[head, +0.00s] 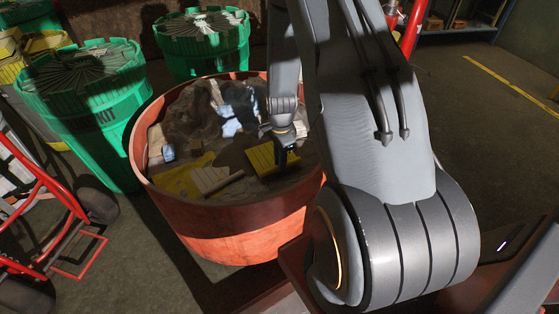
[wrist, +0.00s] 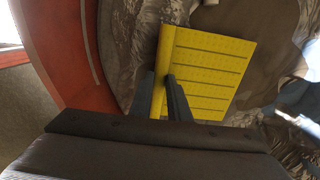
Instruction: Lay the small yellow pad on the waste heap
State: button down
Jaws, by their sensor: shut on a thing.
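The small yellow pad (wrist: 210,72) is a flat, ribbed square in the wrist view. My gripper (wrist: 161,88) is shut on its left edge. In the head view the pad (head: 262,158) is over the waste heap (head: 205,115), inside a large orange-red tub (head: 230,225). My gripper (head: 285,157) holds it from the right there. The heap is a mix of dark, grey and whitish cloth-like waste. I cannot tell whether the pad touches the heap. My arm hides the tub's right side.
A larger yellow piece (head: 185,180) and a pale ribbed pad (head: 212,178) lie in the tub left of the held pad. Green lidded drums (head: 85,85) (head: 203,40) stand behind and left. A red hand truck (head: 45,190) stands at left. Open floor lies at right.

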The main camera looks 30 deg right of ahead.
jog(key=shift+f+b, duration=0.45)
jog(key=shift+f, duration=0.5)
jog(key=shift+f, duration=0.35)
jog(key=c, duration=1.6)
grip_release()
jog(key=shift+r, duration=0.1)
jog(key=shift+r+p, duration=2.25)
jog(key=shift+r, duration=1.15)
